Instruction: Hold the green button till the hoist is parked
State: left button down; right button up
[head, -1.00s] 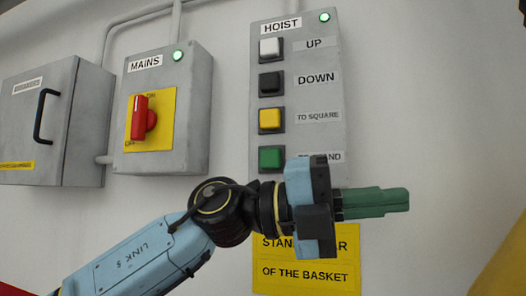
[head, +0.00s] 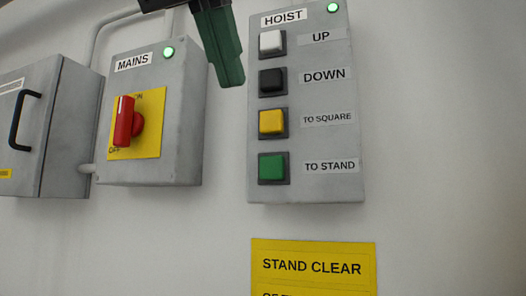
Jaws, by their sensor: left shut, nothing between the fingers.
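The green button (head: 271,167), labelled TO STAND, is the lowest of the buttons on the grey hoist panel (head: 318,185). Nothing covers it. My left gripper (head: 231,80) comes in at the top of the head view, left of the hoist panel, with its green fingers pointing down. It is shut and empty, well above and left of the green button, apart from it. The hoist itself is not in view. My right gripper is not in view.
Above the green button are the yellow (head: 271,122), black (head: 271,80) and white (head: 271,41) buttons. A green lamp (head: 333,7) is lit. The mains box (head: 185,120) with its red switch (head: 123,121) stands left. A yellow STAND CLEAR sign (head: 312,251) is below.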

pick_arm(q)
send_near(270, 176)
notch_tip(270, 176, down, 4)
jog(key=shift+w+d+p, duration=0.3)
jog(key=shift+w+p, duration=0.3)
jog(key=shift+w, duration=0.35)
jog(key=shift+w+d+p, duration=0.3)
jog(key=shift+w+p, duration=0.25)
jog(key=shift+w, duration=0.4)
